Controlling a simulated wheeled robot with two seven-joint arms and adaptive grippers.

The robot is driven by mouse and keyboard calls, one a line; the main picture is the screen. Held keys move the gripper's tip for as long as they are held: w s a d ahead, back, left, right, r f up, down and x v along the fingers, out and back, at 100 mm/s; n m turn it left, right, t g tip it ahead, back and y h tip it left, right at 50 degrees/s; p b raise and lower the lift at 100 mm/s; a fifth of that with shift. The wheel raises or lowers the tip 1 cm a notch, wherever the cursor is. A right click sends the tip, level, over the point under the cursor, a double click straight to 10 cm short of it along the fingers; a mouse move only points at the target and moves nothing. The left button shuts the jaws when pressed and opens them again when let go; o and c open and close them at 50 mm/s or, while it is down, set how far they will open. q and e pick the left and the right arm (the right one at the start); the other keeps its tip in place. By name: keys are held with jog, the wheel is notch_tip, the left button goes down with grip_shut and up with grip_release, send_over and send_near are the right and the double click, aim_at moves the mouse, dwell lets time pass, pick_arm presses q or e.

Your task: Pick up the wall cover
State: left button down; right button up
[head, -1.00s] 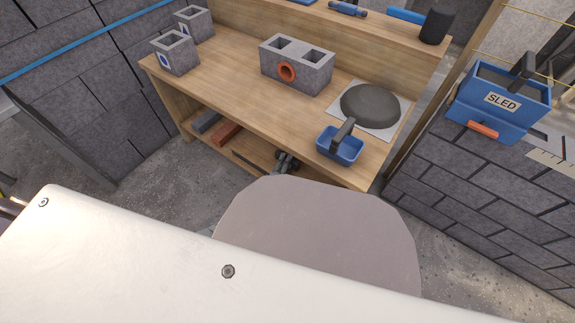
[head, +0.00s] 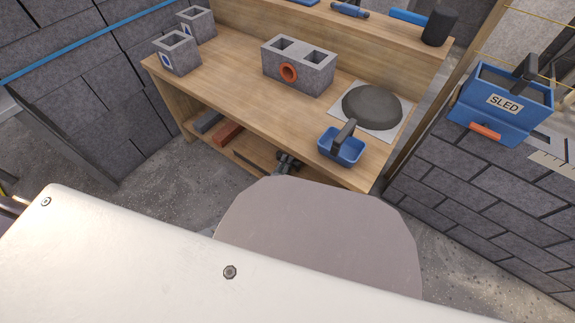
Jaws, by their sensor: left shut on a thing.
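The wall cover (head: 150,265) is a large white plate with two screws, very close to the camera. It fills the lower left of the head view, tilted, and runs out of the bottom edge. My left gripper (head: 12,206) is at the left edge beside the cover's upper left corner; only a small metallic part shows, and the rest is cut off or hidden. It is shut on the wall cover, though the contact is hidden. My right gripper is not in view.
A wooden workbench (head: 225,85) stands ahead with concrete blocks, a blue tray (head: 341,147) and a dark round lump (head: 371,106). A blue SLED box (head: 503,105) sits on the block wall (head: 480,205) at right. Bare concrete floor (head: 160,200) shows before the bench.

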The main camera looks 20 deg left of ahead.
pick_arm(q)
jog(key=shift+r, duration=0.25)
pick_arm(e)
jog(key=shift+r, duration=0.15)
pick_arm(q)
jog(key=shift+r+p, duration=0.75)
jog(key=shift+r, duration=0.15)
notch_tip(320, 180, up, 8)
jog(key=p, duration=0.4)
jog(key=shift+p, duration=0.4)
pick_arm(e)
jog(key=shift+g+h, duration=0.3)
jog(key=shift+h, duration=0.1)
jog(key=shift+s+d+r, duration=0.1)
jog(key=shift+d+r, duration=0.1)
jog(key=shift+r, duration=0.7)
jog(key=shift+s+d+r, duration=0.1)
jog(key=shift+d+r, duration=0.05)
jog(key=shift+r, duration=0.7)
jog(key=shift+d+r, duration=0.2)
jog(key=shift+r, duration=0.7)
pick_arm(q)
jog(key=shift+w, duration=0.1)
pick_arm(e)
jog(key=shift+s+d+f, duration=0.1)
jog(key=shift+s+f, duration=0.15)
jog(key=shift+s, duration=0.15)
